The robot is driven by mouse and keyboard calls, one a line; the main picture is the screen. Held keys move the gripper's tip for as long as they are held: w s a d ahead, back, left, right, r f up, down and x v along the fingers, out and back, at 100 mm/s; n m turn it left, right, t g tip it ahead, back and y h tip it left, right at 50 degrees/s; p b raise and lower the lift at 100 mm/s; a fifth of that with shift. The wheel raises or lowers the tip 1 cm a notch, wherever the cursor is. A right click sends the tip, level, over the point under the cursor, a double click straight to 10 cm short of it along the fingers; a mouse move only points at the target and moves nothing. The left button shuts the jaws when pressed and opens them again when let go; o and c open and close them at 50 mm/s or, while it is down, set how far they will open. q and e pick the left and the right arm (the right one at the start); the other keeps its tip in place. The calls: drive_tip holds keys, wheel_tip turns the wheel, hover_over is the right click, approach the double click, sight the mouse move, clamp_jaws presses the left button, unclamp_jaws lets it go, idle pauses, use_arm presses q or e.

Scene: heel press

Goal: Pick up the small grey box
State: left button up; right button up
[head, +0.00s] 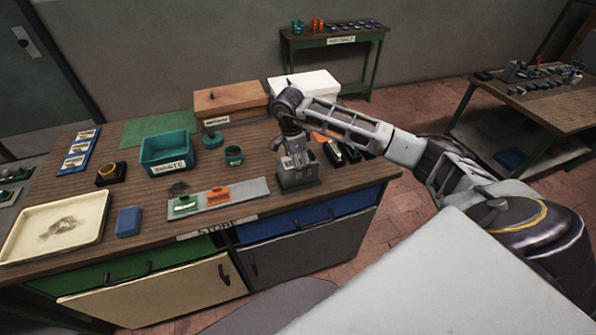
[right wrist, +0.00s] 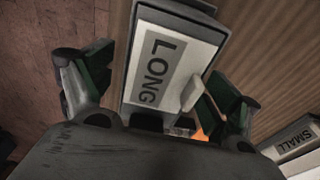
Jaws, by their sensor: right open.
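A small grey box (head: 298,180) stands near the front edge of the workbench, right of the grey strip. My right gripper (head: 296,152) is directly over it, pointing down. In the right wrist view a grey box (right wrist: 126,92) with a white label reading LONG lies between the two spread fingers of my right gripper (right wrist: 155,92). I see a gap at the left finger; contact at the right finger cannot be told. A pale tab sticks out by the right finger. The box's near end is hidden by the gripper body. My left gripper is not in view.
A grey strip (head: 247,190) with a green and an orange piece lies left of the box. Dark items (head: 342,152) stand close on its right. A teal bin (head: 166,165), a cream tray (head: 15,245) and a blue block (head: 129,222) are further left. Lidded boxes (head: 231,101) stand behind.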

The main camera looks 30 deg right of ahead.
drive_tip(key=shift+f, duration=0.45)
drive_tip(key=c, duration=1.1)
